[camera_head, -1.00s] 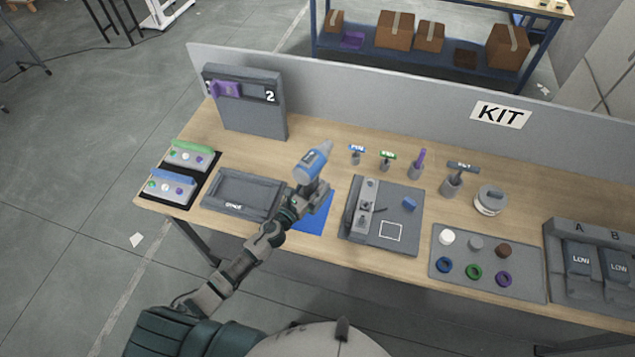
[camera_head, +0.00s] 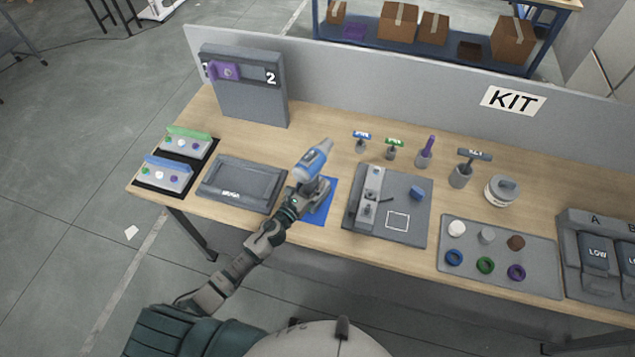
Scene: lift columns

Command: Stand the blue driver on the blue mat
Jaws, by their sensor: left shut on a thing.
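The blue driver (camera_head: 313,160) has a blue body and a grey tip that points up and to the right. My left gripper (camera_head: 311,186) is shut on its lower part, and the gripper hides some of the driver. The blue mat (camera_head: 325,207) lies flat on the table under and behind my left gripper, partly hidden by it. The driver shows over the mat's far edge. I cannot tell whether its base touches the mat. My right gripper is not in view.
A dark grey tray (camera_head: 242,186) lies left of the mat and a grey fixture board (camera_head: 412,232) lies right of it. Several small tools in holders stand behind the board. A grey upright panel (camera_head: 243,92) stands at the back left.

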